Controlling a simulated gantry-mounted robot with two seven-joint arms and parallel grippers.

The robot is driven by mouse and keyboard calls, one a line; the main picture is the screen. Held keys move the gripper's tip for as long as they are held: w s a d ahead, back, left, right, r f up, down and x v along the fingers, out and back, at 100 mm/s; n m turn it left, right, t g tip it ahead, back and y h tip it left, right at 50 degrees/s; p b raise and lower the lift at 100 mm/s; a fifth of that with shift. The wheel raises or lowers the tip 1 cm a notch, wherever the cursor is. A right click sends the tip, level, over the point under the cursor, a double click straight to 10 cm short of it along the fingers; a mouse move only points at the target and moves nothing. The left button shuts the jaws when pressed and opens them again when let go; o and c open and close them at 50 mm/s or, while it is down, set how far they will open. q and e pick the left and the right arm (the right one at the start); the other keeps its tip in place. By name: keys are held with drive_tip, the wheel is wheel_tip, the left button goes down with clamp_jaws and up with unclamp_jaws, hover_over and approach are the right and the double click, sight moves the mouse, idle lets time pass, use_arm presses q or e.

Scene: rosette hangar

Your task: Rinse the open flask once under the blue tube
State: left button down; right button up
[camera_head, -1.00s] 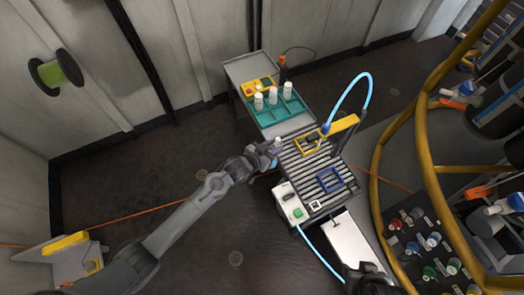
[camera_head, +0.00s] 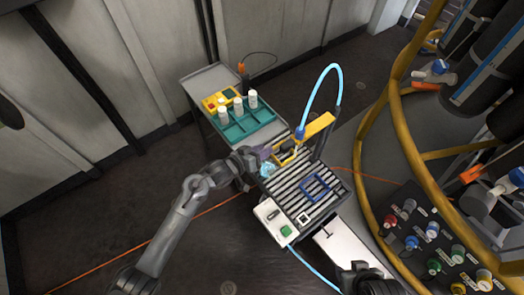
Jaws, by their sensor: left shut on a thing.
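My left gripper (camera_head: 262,154) is at the left edge of the slatted rack (camera_head: 294,196), just left of the yellow holder. It is shut on a small pale, bluish, see-through thing (camera_head: 267,170), which looks like the flask. Its mouth and tilt are too small to tell. The light-blue tube (camera_head: 321,78) arches over the back of the rack and ends in a darker blue nozzle (camera_head: 300,132) at the yellow bracket (camera_head: 318,126). The flask is below and left of the nozzle in the picture. My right gripper (camera_head: 362,278) is dark at the bottom edge; its fingers are unclear.
Several white bottles (camera_head: 237,106) stand in a teal tray (camera_head: 243,128) behind the rack. A blue square frame (camera_head: 317,187) lies on the slats. A white control box (camera_head: 273,218) with a green button is at the front. Yellow railing (camera_head: 397,140) bounds the right.

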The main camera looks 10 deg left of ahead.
use_arm(q)
wheel_tip(320, 180, down, 3)
drive_tip(key=n+h+b, duration=0.1)
drive_tip(key=n+b, duration=0.1)
drive_tip(key=b, duration=0.2)
drive_tip(key=shift+w+h, duration=0.1)
drive_tip(key=shift+h, duration=0.2)
drive_tip(key=n+h+b, duration=0.1)
drive_tip(key=n+b, duration=0.2)
drive_tip(key=d+n+h+b, duration=0.1)
drive_tip(key=n+b, duration=0.1)
drive_tip(key=shift+s+f+h, duration=0.3)
drive_tip(key=shift+s+f, duration=0.05)
drive_tip(key=shift+f, duration=0.05)
drive_tip(key=n+p, duration=0.1)
drive_tip(key=n, duration=0.1)
drive_tip(key=r+n+h+p, duration=0.1)
drive_tip(key=n, duration=0.1)
drive_tip(key=shift+r+t+p, duration=0.15)
drive_tip(key=shift+t+p, duration=0.15)
drive_tip(key=shift+p, duration=0.1)
drive_tip(key=n+t+h, duration=0.1)
drive_tip(key=n, duration=0.2)
drive_tip(key=shift+w, duration=0.1)
drive_tip(key=n+t, duration=0.1)
drive_tip(key=n, duration=0.2)
drive_tip(key=shift+n+p, duration=0.3)
drive_tip(key=shift+p, duration=0.05)
